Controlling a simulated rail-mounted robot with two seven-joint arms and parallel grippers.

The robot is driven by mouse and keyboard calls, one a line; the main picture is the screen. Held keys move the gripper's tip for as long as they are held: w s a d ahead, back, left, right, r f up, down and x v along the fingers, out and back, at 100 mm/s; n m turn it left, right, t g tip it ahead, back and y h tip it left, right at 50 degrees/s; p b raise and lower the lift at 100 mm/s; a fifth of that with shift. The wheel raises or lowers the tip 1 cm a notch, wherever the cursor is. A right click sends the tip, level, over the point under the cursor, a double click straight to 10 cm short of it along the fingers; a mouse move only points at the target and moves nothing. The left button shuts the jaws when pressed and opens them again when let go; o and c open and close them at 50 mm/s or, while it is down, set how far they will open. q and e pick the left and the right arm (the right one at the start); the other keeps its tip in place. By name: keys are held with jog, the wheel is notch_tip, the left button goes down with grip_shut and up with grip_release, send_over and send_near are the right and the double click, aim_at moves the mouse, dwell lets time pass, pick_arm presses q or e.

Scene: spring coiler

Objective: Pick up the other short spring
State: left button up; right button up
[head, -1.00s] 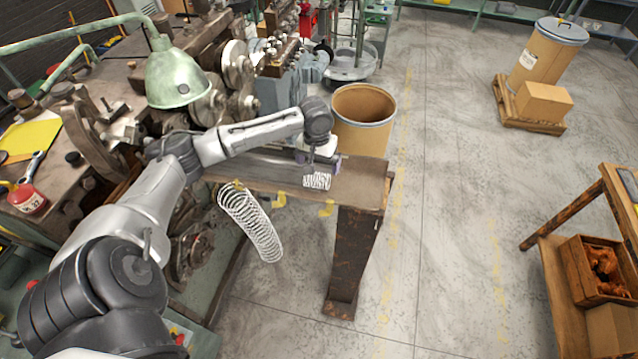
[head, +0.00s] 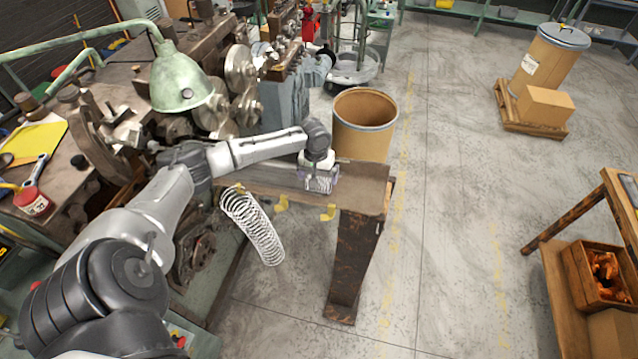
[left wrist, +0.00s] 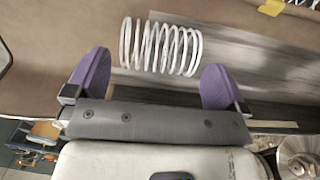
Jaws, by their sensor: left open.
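A short white wire spring (head: 318,185) lies on the narrow bench (head: 360,190). My right gripper is not in view.
A brown drum (head: 364,125) stands behind the bench. The coiling machine and green lamp (head: 180,80) are at left.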

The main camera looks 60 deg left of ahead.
aim_at(319, 179)
pick_arm(q)
jog(key=shift+d+f+p, duration=0.1)
jog(key=shift+f+p, duration=0.2)
jog(key=shift+f, duration=1.8)
jog(key=shift+c, duration=0.3)
jog(key=c, duration=0.7)
jog(key=shift+r, duration=0.1)
